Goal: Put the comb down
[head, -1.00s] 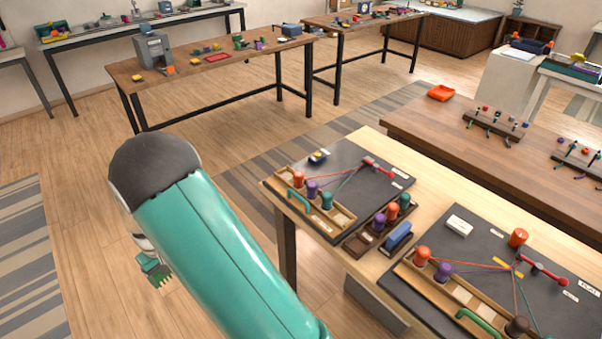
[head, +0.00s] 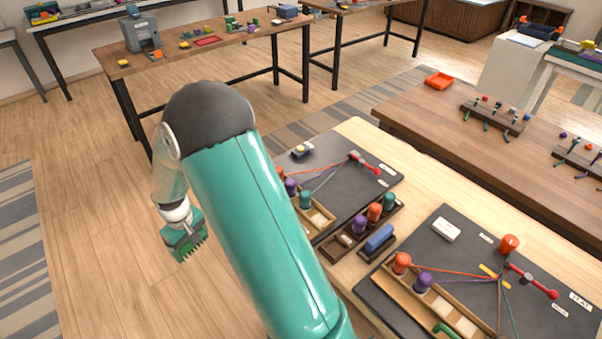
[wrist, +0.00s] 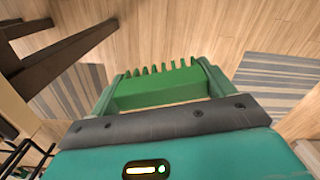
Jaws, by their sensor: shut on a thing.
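My gripper (wrist: 163,78) is shut on the green comb (wrist: 155,92), which lies between its two fingers with its teeth pointing away from the wrist. In the head view my gripper (head: 182,236) hangs at the left of my teal arm, and the comb's teeth (head: 190,253) point downward. The comb is in the air over bare wooden floor, apart from any table. The light wood worktable (head: 425,195) with the braiding boards is to the right, partly hidden by my arm.
Two dark braiding boards (head: 440,240) with coloured bobbins and cords lie on the worktable. A small dark tray (head: 345,240) of bobbins sits between them. Another long table (head: 190,65) is at the back left.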

